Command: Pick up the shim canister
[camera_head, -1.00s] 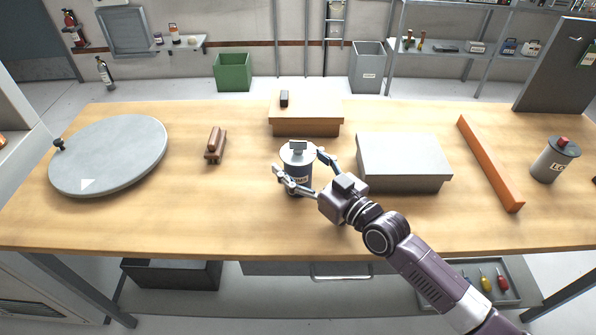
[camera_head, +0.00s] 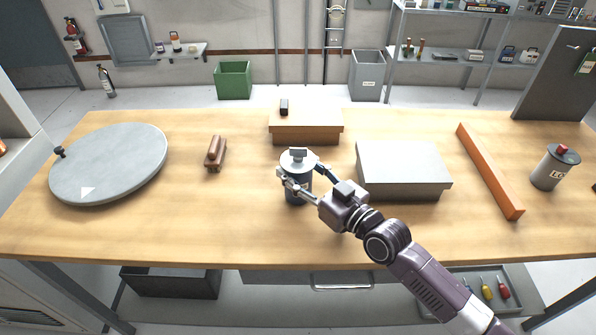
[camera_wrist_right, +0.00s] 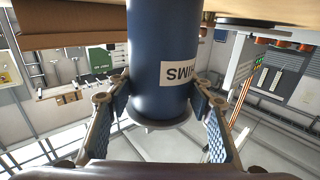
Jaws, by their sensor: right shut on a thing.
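The shim canister (camera_head: 295,190) is a dark blue cylinder with a light grey lid and a grey knob on top. It is upright at the middle of the wooden table (camera_head: 230,225). My right gripper (camera_head: 300,180) reaches it from the front right, its fingers closed on the canister's two sides. In the right wrist view, which is upside down, the canister (camera_wrist_right: 155,50) stands between the two fingers (camera_wrist_right: 165,110) and its white "SHIMS" label shows. Its base is out of that view, and I cannot tell whether it touches the table. My left gripper is not in view.
A grey box (camera_head: 402,165) stands close to the right of the canister, and a cardboard-brown box (camera_head: 305,133) behind it. A brown block (camera_head: 216,153) and a round grey plate (camera_head: 110,160) lie left. An orange bar (camera_head: 490,170) and a grey canister (camera_head: 553,168) are right.

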